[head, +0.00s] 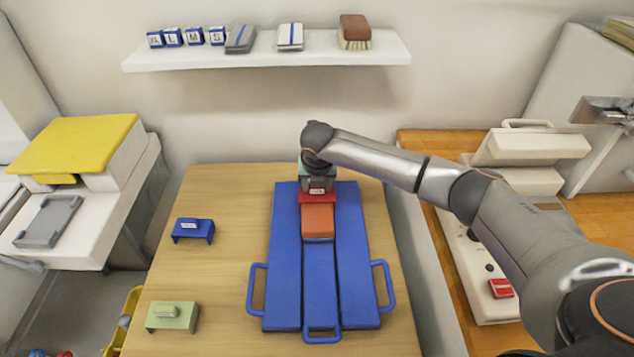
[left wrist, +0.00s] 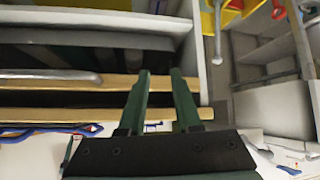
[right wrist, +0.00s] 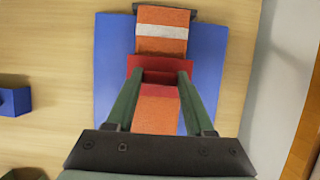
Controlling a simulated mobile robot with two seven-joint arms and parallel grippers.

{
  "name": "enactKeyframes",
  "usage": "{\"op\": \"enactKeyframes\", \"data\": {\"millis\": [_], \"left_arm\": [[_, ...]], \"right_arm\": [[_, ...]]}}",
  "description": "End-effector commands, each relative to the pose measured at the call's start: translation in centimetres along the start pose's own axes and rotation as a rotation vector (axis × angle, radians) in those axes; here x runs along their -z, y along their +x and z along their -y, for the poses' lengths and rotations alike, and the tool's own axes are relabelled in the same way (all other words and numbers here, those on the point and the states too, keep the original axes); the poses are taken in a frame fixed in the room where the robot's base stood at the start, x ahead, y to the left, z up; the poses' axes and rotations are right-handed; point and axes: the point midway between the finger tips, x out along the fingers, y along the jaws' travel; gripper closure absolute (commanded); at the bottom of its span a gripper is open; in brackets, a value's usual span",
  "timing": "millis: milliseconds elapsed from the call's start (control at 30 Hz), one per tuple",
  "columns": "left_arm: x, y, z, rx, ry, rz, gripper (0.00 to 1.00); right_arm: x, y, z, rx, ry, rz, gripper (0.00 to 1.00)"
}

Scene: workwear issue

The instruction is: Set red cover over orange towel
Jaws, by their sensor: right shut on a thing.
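The red cover (head: 317,197) is a small bridge-shaped piece with a label. My right gripper (head: 317,178) is shut on it, with a finger on each side, as the right wrist view also shows (right wrist: 160,70). The orange towel (head: 318,222) lies along the middle of the blue folded piece (head: 285,270). In the right wrist view the towel (right wrist: 162,28), with a pale stripe, shows on both sides of the cover. The cover is across the towel; I cannot tell whether it rests or hovers. My left gripper (left wrist: 160,75) is open and empty, away from the table.
A blue cover (head: 193,230) and a green cover (head: 172,316) stand on the table's left (head: 225,200). A wall shelf (head: 270,58) holds labelled blocks, folded cloths and a brush. A white machine (head: 480,250) with a red button (head: 500,288) stands right.

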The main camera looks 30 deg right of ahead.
Motion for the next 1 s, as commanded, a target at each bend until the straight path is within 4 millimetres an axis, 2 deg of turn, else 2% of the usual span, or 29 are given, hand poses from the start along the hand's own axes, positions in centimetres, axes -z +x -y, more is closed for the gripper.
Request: {"op": "enactKeyframes", "data": {"millis": [467,500,767,967,1000], "left_arm": [[-0.04,0.03,0.00,0.000,0.000,0.000,0.68],[-0.04,0.03,0.00,0.000,0.000,0.000,0.68],[-0.04,0.03,0.00,0.000,0.000,0.000,0.68],[-0.04,0.03,-0.01,0.000,0.000,0.000,0.68],[-0.04,0.03,-0.01,0.000,0.000,0.000,0.68]], "right_arm": [[0.24,0.56,0.02,0.001,0.000,-0.001,0.98],[0.24,0.56,0.02,0.001,0.000,-0.001,0.44],[0.23,0.54,0.01,0.000,0.000,0.000,0.14],[0.22,0.54,0.01,0.000,0.000,0.000,0.12],[0.23,0.54,0.01,0.000,0.000,0.000,0.07]]}}
